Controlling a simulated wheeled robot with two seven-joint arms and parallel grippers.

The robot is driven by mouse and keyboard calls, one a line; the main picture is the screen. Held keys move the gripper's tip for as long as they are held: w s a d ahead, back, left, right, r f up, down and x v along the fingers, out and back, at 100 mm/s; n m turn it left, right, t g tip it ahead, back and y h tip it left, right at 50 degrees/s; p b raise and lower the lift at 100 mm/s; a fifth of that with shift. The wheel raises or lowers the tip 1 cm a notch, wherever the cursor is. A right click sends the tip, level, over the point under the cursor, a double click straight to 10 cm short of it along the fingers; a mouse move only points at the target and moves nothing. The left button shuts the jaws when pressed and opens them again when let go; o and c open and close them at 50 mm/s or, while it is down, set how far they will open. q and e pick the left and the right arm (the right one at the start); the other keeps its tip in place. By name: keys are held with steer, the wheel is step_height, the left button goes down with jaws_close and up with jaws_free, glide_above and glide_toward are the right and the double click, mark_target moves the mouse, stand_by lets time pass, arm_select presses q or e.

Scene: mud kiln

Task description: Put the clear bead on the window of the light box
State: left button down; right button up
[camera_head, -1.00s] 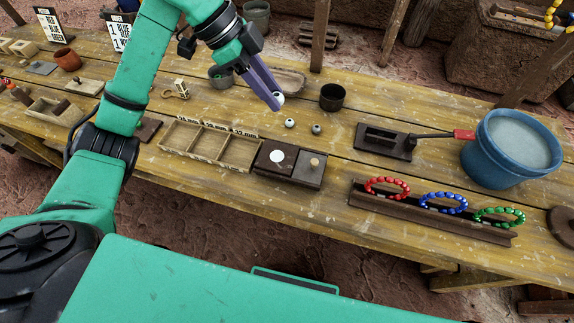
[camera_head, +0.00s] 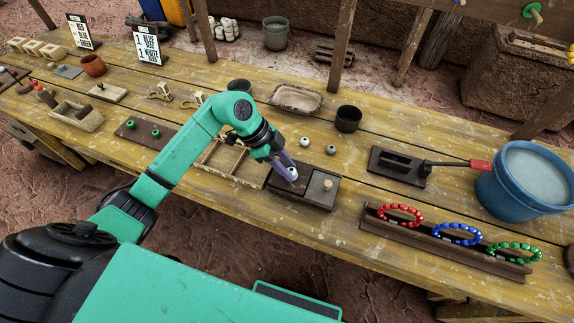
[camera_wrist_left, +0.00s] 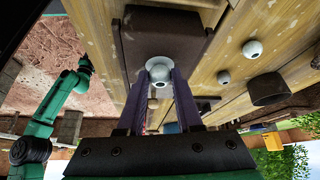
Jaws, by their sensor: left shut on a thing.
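My left gripper (camera_head: 289,174) is over the dark left part of the light box (camera_head: 280,188), with its purple fingers pointing down. It is shut on the clear bead (camera_wrist_left: 159,76), which shows between the fingertips in the left wrist view. The fingers hide the window in the head view. In the wrist view a pale patch, which looks like the window (camera_wrist_left: 158,62), shows just behind the bead. I cannot tell whether the bead touches it. My right arm shows at the left of the wrist view; its gripper (camera_wrist_left: 85,66) is too small and dark to read.
Two loose beads (camera_head: 304,142) (camera_head: 331,149) lie behind the box, near a dark cup (camera_head: 348,118). A sorting tray (camera_head: 232,164) adjoins at left. A bracelet rack (camera_head: 440,240) and blue bucket (camera_head: 520,180) stand at right. A wooden knob (camera_head: 327,184) rises from the box's grey part.

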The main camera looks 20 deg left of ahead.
arm_select(q)
steer(key=shift+f, duration=0.15)
steer(key=c, duration=0.7)
jaws_free()
steer(key=shift+o, duration=0.6)
steer(key=shift+a+r, duration=0.15)
steer(key=shift+r, duration=0.2)
steer(key=b+v, duration=0.1)
steer(key=v, duration=1)
steer(key=shift+r, duration=0.3)
steer(key=shift+a, duration=0.1)
